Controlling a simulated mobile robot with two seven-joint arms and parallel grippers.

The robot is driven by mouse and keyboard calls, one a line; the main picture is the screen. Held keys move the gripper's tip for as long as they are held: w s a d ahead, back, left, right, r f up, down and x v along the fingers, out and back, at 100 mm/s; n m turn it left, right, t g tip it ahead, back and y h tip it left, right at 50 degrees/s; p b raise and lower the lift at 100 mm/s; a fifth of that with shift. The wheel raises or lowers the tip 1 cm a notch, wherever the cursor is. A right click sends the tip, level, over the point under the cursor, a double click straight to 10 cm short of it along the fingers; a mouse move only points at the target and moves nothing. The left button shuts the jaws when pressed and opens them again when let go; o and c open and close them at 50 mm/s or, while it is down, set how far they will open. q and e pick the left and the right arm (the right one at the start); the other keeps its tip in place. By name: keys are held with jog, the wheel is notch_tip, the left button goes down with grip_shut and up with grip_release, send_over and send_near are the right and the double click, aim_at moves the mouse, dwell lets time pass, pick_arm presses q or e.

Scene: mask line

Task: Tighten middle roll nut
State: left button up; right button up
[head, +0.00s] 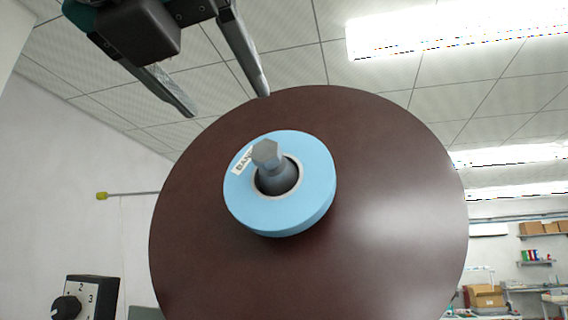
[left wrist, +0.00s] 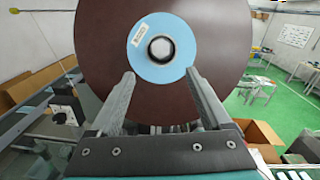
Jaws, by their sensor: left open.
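A grey hex nut (head: 267,152) sits on a grey shaft at the centre of a light blue roll (head: 310,205). The roll has a white label and lies against a large dark brown disc (head: 400,180). In the left wrist view the nut (left wrist: 161,47) shows face-on inside the blue roll (left wrist: 182,62). My left gripper (head: 228,105) is open and empty, above the roll in the head view. In the left wrist view its fingertips (left wrist: 160,73) are spread, apart from the nut, over the lower part of the roll. My right gripper is in neither view.
A dial switch with numbers (head: 85,297) is at the lower left of the head view. A yellow-tipped rod (head: 125,195) sticks out left of the disc. The left wrist view shows a cardboard box (left wrist: 258,134) at right and green floor beyond.

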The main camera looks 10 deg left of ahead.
aim_at(264, 150)
pick_arm(q)
jog(key=w+p, duration=0.5)
jog(key=w, duration=0.8)
jog(key=shift+w, duration=0.1)
jog(key=shift+w+p, duration=0.4)
jog(key=shift+w, duration=0.4)
grip_shut()
